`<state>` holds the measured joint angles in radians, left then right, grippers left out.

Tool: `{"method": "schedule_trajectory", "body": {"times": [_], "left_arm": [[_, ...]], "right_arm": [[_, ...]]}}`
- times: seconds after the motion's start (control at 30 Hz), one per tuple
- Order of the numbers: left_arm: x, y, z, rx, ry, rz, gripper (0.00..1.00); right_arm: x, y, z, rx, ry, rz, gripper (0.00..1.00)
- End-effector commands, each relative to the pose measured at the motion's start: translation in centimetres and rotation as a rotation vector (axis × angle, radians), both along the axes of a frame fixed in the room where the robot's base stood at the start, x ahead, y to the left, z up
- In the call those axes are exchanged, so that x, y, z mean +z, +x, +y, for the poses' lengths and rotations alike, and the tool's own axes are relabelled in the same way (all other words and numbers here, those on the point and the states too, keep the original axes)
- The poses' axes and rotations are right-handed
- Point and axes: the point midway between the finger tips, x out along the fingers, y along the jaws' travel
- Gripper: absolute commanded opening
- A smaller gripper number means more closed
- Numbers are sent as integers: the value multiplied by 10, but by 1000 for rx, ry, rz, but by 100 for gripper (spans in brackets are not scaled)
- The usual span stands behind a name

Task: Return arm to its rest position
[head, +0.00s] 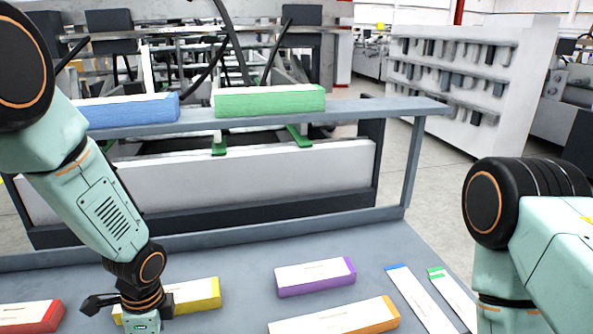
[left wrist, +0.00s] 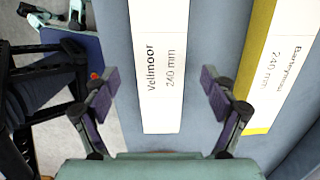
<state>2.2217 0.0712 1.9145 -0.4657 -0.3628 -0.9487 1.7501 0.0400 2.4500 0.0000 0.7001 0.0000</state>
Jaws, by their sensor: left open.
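My left arm comes in from the left in the head view, bent downward. Its left gripper (head: 110,303) is low over the table at the yellow-ended carton strip (head: 205,293), partly covering it. In the left wrist view the left gripper (left wrist: 160,82) is open and empty, its two fingers spread apart. A white-topped box labelled "Vellmoor 240 mm" (left wrist: 160,65) lies beyond and between the fingers; I cannot tell that they touch it. A yellow-edged box (left wrist: 272,65) lies to its right. My right arm shows at the right of the head view; its gripper is out of view.
A raised shelf (head: 385,108) behind holds a blue box (head: 130,111) and a green box (head: 270,101).

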Motion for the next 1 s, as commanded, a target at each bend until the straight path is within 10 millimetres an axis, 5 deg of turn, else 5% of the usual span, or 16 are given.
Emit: {"method": "schedule_trajectory", "body": {"times": [0.9, 1.0], "left_arm": [[71, 0, 0, 0, 1, 0, 85], [66, 1, -2, 55, 6, -4, 85]], "right_arm": [[77, 0, 0, 0, 0, 0, 35], [66, 0, 0, 0, 0, -1, 35]]}}
